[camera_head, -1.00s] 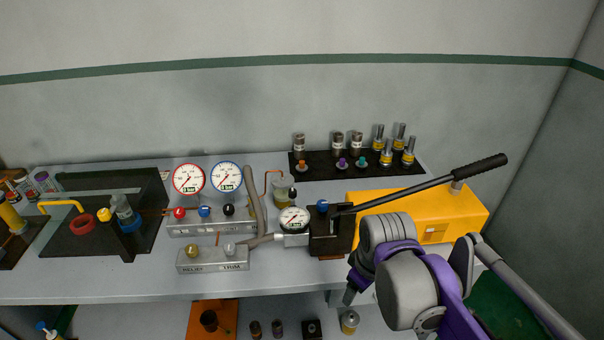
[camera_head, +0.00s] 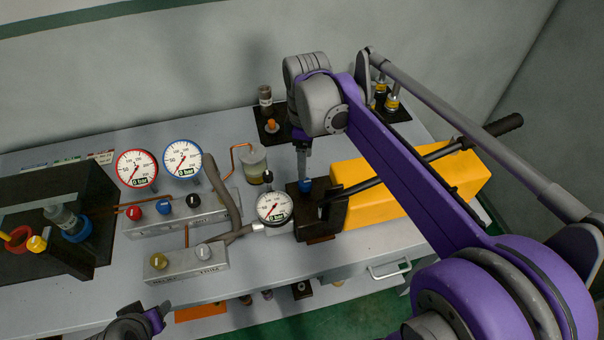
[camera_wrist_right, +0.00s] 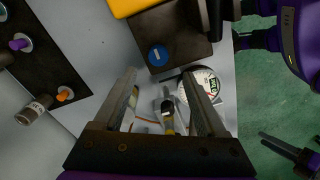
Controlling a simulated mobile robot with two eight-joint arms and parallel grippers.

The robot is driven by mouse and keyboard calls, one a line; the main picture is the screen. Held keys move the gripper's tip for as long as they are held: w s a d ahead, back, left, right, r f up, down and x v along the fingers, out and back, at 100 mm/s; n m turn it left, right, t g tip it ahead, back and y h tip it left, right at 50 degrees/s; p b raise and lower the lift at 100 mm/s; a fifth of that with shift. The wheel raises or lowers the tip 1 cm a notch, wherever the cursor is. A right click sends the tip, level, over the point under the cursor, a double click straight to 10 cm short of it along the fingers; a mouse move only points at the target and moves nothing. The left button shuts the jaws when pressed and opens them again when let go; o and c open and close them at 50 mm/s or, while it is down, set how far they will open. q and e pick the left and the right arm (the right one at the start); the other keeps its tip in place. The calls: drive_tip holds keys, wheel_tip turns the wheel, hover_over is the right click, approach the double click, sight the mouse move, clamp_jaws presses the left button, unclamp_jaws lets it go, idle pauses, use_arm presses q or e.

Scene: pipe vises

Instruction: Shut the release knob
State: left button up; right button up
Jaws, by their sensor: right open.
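A blue round knob (camera_head: 306,186), which I take for the release knob, sits on top of the dark pump block (camera_head: 331,218). It also shows in the right wrist view (camera_wrist_right: 158,55), just beyond my fingertips. My right gripper (camera_head: 303,172) points down above this knob. In the right wrist view my right gripper (camera_wrist_right: 160,75) is open with nothing between its tips, and the knob lies in line with the gap. Contact with the knob is not visible. My left gripper (camera_head: 148,318) is low at the bottom left, partly cut off; its jaws are unclear.
A pump lever (camera_head: 430,157) slants over the yellow tank (camera_head: 365,200). A white gauge (camera_head: 274,207) stands left of the pump block. Two manifolds with coloured knobs (camera_head: 163,207) and two larger gauges (camera_head: 137,168) are further left. Bottles and fittings stand on a dark tray (camera_head: 268,138) behind.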

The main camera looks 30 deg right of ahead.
sight(305, 182)
wheel_tip(305, 182, down, 8)
drive_tip(key=shift+w+f, duration=0.1)
drive_tip(key=shift+w, duration=0.05)
idle(0.3)
clamp_jaws()
